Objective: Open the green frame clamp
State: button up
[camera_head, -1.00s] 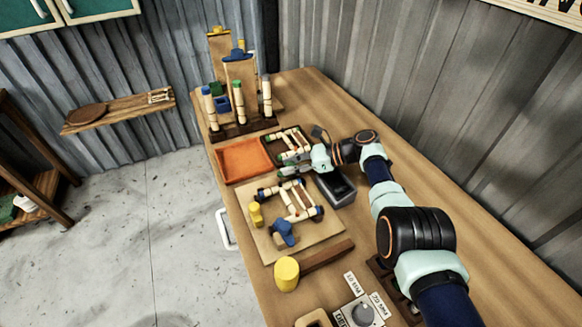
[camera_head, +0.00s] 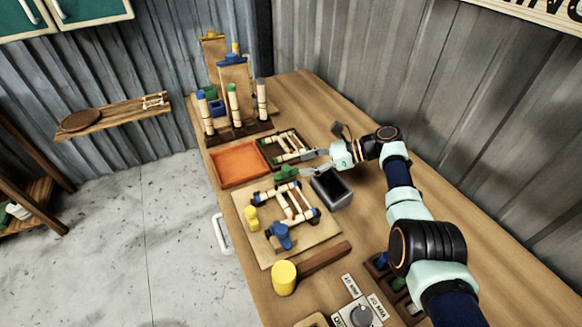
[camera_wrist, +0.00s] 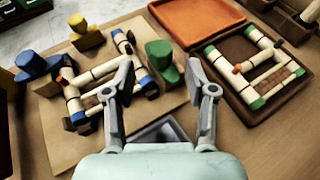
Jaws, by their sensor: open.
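The green frame clamp (camera_head: 286,173) stands at the back right edge of the wooden board (camera_head: 303,248), near a rattan frame with blue ends (camera_head: 292,204). In the wrist view the green clamp (camera_wrist: 161,62) shows between and just beyond my fingertips, its lower part by a corner of that frame. I cannot tell whether the clamp is open or closed. My gripper (camera_head: 315,162) is open and empty, just right of the clamp in the head view. Its two fingers (camera_wrist: 160,80) are spread wide in the wrist view, with no clear contact on the clamp.
A blue clamp (camera_head: 279,236) and a yellow clamp (camera_head: 251,217) stand on the board. A grey bin (camera_head: 343,204) sits close below my gripper. A dark tray (camera_wrist: 236,112) holds a green-ended frame, beside an orange tray (camera_head: 213,167).

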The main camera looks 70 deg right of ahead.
jog(key=v, duration=0.5)
jog(key=shift+s, duration=0.1)
jog(key=shift+r, duration=0.15)
